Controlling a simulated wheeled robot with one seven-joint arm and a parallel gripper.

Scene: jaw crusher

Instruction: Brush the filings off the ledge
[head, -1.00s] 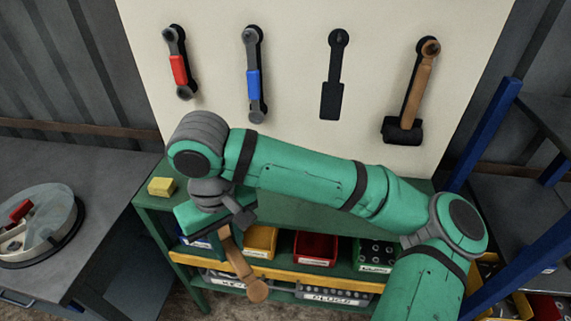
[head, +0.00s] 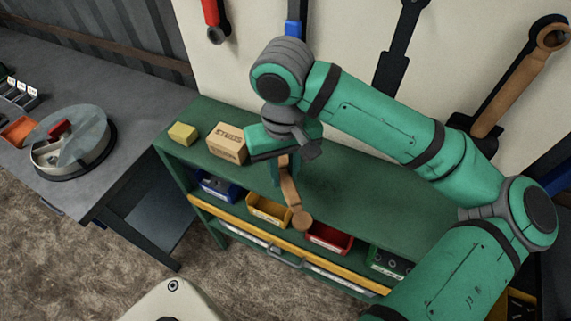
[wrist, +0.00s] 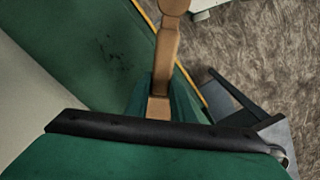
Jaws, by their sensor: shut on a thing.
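My gripper (head: 284,168) is shut on a tool with a brown wooden handle (head: 293,200), above the front edge of the green ledge (head: 360,190). The handle points down and toward the camera and ends in a round knob. The tool's other end is hidden by my gripper, so I cannot see bristles. In the wrist view the handle (wrist: 165,55) rises from my gripper (wrist: 160,105). Small dark specks, looking like filings (wrist: 117,57), lie on the green ledge (wrist: 75,45) to the left of the handle.
A yellow block (head: 183,134) and a cardboard box (head: 227,143) stand on the ledge's left end. Blue, yellow (head: 268,210) and red (head: 329,238) bins sit below it. Tools and an empty black outline (head: 400,45) are on the wall board. A grey bench (head: 90,90) stands left.

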